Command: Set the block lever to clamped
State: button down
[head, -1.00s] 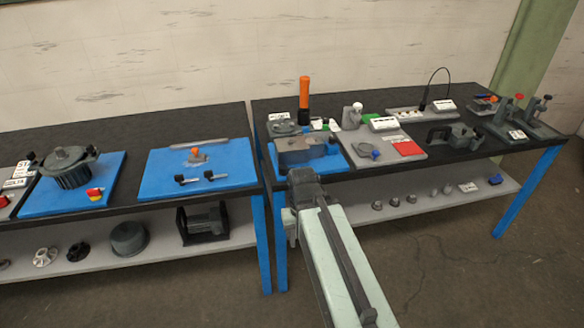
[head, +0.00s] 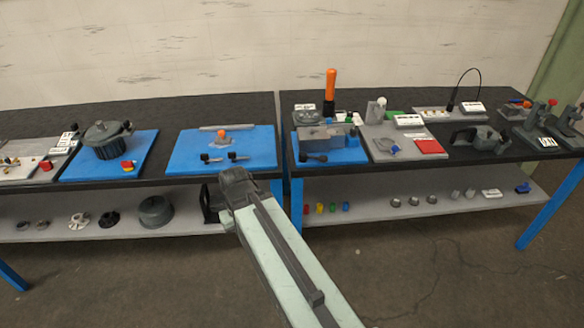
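A grey block (head: 323,137) sits on a blue plate (head: 352,154) at the left end of the right bench. A dark lever with a black knob (head: 304,156) lies at the block's front side, roughly level. I cannot read from here whether it stands at clamped. The gripper's fingers are not distinguishable.
The left bench holds another blue plate (head: 255,148) with an orange knob (head: 222,134) and two black handles. An orange-topped cylinder (head: 330,90) stands behind the block. A grey tray (head: 379,149) with a red plate (head: 430,146) is to its right. Floor in front is clear.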

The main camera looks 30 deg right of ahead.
aim_at(303, 156)
jog(key=u, duration=1.15)
jog(key=k, duration=0.55)
jog(key=u, duration=0.75)
jog(key=i, duration=1)
